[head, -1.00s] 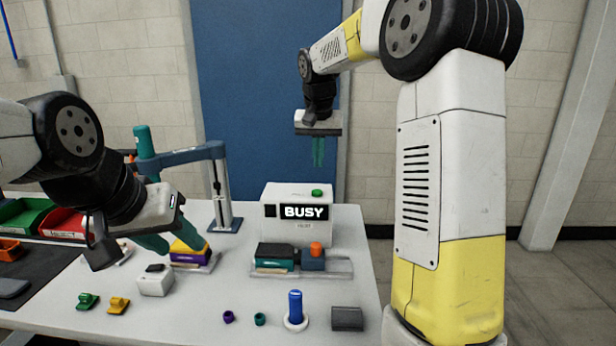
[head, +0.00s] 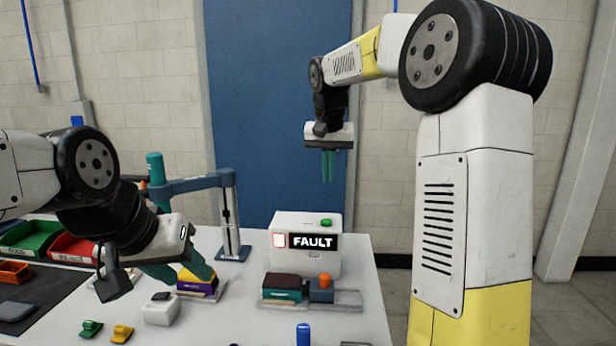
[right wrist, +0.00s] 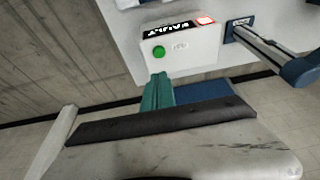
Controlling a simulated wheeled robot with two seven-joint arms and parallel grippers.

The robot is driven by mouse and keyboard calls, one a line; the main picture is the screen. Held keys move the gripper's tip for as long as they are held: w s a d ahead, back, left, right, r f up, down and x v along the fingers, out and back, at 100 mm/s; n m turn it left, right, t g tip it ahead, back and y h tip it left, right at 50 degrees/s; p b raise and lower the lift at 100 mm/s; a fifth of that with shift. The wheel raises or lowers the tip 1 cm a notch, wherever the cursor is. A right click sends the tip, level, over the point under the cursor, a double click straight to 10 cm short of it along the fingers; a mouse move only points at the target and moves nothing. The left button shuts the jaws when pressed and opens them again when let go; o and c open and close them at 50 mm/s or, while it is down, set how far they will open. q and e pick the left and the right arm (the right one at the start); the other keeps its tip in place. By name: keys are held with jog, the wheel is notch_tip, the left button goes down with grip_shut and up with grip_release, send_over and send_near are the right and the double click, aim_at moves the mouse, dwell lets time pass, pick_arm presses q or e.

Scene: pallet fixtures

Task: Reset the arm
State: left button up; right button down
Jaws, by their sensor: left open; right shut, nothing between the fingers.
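My right gripper (head: 328,166) hangs in the air above and behind the white box, fingers down, shut and empty. In the right wrist view its teal fingers (right wrist: 158,92) are together. My left gripper (head: 180,275) is open, low over the table beside a yellow-topped purple block (head: 196,284) on a small plate. Whether its fingers touch the block cannot be told. The white box (head: 290,260) reads FAULT, with a red-lit square and a green button (head: 326,222) on top. The box also shows in the right wrist view (right wrist: 190,50).
A teal block with a dark top (head: 282,288) and a blue block with an orange knob (head: 321,290) sit on a fixture before the box. A blue-grey post with an arm (head: 232,215) stands left of it. Green (head: 32,238) and red bins are at far left.

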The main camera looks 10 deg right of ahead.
jog(key=s+d+n+t+y, duration=0.1)
jog(key=s+d+y, duration=0.1)
jog(key=s, duration=1.2)
jog(key=s+f+n+t, duration=0.1)
jog(key=s+f, duration=0.2)
jog(key=s, duration=0.4)
jog(key=s+a+f, duration=0.1)
jog(key=s+f, duration=0.2)
jog(key=s, duration=0.5)
jog(key=shift+a+f+n+t+y, duration=0.15)
jog(key=shift+a+n+t+y, duration=0.05)
jog(key=shift+n+t+y, duration=0.2)
